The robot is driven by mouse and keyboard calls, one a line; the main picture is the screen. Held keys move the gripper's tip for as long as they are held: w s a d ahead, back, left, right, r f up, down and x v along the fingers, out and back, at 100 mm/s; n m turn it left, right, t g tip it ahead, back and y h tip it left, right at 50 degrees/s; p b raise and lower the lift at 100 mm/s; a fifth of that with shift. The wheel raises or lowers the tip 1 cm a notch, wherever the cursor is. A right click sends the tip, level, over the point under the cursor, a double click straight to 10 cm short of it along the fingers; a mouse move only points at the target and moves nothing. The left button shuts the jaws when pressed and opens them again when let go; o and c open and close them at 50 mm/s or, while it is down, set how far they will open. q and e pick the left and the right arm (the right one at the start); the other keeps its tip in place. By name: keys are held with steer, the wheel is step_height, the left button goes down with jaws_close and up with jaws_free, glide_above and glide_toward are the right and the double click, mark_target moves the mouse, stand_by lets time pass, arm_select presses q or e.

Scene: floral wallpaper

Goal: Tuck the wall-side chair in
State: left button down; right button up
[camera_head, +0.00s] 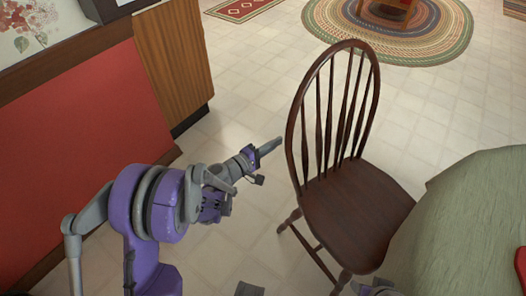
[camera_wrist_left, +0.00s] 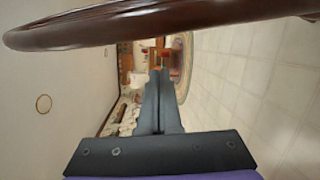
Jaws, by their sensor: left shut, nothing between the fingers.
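A dark brown wooden chair (camera_head: 355,205) with a hooped, spindled back stands upright beside a table with a green cloth (camera_head: 470,225). Its seat front is close to the cloth; whether they touch is unclear. My left gripper (camera_head: 268,149) is shut and empty, just left of the chair back and apart from it in the head view. In the left wrist view, the shut fingers (camera_wrist_left: 160,100) point away from the camera, and a dark brown curved bar (camera_wrist_left: 170,22), apparently the chair's hoop, crosses the top. A grey and purple part of mine at the bottom edge hides its fingers.
A red panel (camera_head: 80,150) and a wooden cabinet end (camera_head: 178,60) stand on the left. A braided round rug (camera_head: 440,45) with an orange-brown wooden piece lies beyond the chair. A red patterned rug (camera_head: 240,8) is at the top. Tiled floor between is clear.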

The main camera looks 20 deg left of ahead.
arm_select(q)
steer(key=shift+s+d+r, duration=0.2)
steer(key=shift+s+d, duration=0.45)
steer(key=shift+d, duration=0.05)
steer(key=shift+s+d+r, duration=0.15)
steer(key=shift+s+d, duration=0.5)
steer(key=shift+d, duration=0.05)
arm_select(e)
steer(key=shift+w+f, duration=0.1)
steer(key=shift+f, duration=0.25)
